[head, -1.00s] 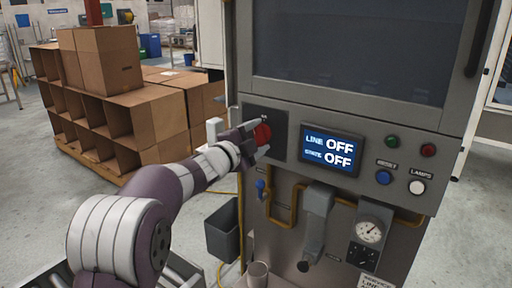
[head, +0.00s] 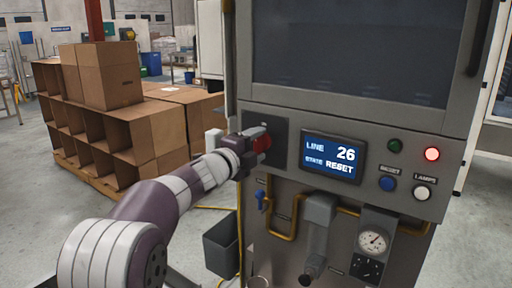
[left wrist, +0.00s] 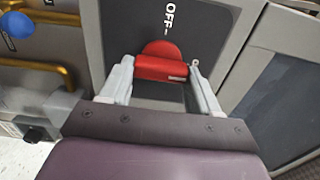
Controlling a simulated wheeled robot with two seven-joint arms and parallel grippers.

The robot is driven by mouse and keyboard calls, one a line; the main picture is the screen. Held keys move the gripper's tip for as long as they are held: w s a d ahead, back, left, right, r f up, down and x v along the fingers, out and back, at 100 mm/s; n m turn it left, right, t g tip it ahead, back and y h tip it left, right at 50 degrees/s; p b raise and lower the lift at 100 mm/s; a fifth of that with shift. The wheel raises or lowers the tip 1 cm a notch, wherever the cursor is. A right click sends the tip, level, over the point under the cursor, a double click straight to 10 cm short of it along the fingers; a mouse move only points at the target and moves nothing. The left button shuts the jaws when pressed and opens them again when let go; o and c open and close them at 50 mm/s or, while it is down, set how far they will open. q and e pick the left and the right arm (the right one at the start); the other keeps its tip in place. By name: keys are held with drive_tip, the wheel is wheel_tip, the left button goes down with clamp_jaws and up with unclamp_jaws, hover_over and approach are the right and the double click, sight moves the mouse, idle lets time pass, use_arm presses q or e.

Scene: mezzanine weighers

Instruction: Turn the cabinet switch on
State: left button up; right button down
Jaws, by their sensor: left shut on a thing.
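The cabinet (head: 300,112) stands in front of me with a red rotary switch (head: 263,140) on a dark plate at the left of its panel. My left gripper (head: 256,147) is at the switch. In the left wrist view the red switch handle (left wrist: 163,64) lies between the two fingers of the gripper (left wrist: 161,80), which is shut on it. The letters OFF show on the plate beside the handle. The display (head: 332,157) reads LINE 26 and STATE RESET. My right gripper is not in view.
A lit red lamp (head: 432,154), a dark green lamp (head: 395,146), a blue reset button (head: 387,184) and a white lamps button (head: 421,193) sit right of the display. Pipes and a gauge (head: 373,242) are below. Cardboard boxes (head: 105,75) stand at left.

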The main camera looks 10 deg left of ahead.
use_arm(q)
drive_tip(key=o, duration=1.1)
drive_tip(key=shift+c, duration=0.2)
drive_tip(key=v, duration=1.2)
drive_tip(key=shift+s, duration=0.3)
drive_tip(key=shift+a, duration=0.2)
